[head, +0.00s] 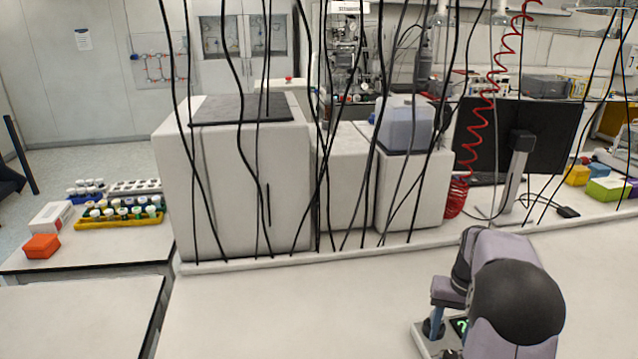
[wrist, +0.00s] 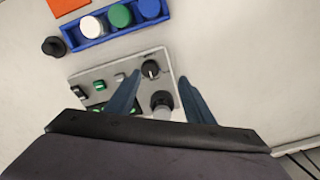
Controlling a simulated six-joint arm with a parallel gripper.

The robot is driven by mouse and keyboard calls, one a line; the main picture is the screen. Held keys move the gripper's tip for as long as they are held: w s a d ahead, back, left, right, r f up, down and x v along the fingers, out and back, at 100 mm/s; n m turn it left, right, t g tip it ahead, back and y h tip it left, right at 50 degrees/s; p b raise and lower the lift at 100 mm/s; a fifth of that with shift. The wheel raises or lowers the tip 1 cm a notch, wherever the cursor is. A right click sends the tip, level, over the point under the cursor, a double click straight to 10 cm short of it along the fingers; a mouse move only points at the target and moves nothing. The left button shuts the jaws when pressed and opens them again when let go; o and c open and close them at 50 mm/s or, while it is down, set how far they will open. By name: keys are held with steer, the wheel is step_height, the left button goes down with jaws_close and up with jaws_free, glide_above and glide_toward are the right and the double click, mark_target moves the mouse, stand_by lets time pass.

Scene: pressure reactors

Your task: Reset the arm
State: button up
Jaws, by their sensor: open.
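My gripper (wrist: 158,98) shows in the wrist view with its two blue-grey fingers apart and nothing held between them. Beyond the fingers is a grey control panel (wrist: 97,73) with a black knob (wrist: 151,69), a green button (wrist: 99,85) and another dark knob (wrist: 161,100) that shows between the fingers. I cannot tell whether a finger touches the panel. In the head view my arm (head: 515,290) is at the lower right, bent down over the bench. The panel (head: 428,343) is partly hidden behind it there.
A blue rack (wrist: 90,42) with capped vials, a black knob-like piece (wrist: 54,46) and an orange item (wrist: 66,5) lie beyond the panel. White boxy units (head: 235,190) and hanging black cables stand behind the bench (head: 300,310). The bench's left and middle are clear.

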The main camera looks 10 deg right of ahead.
steer(key=s+a+n, duration=0.1)
steer(key=s+a, duration=0.2)
steer(key=a, duration=0.4)
steer(key=s+a+n, duration=0.1)
steer(key=s+a, duration=0.1)
steer(key=a, duration=0.5)
steer(key=s+a+f+n, duration=0.2)
steer(key=s+a+n, duration=0.1)
steer(key=s+a, duration=0.7)
steer(key=shift+s+a+f, duration=0.15)
steer(key=shift+s, duration=0.9)
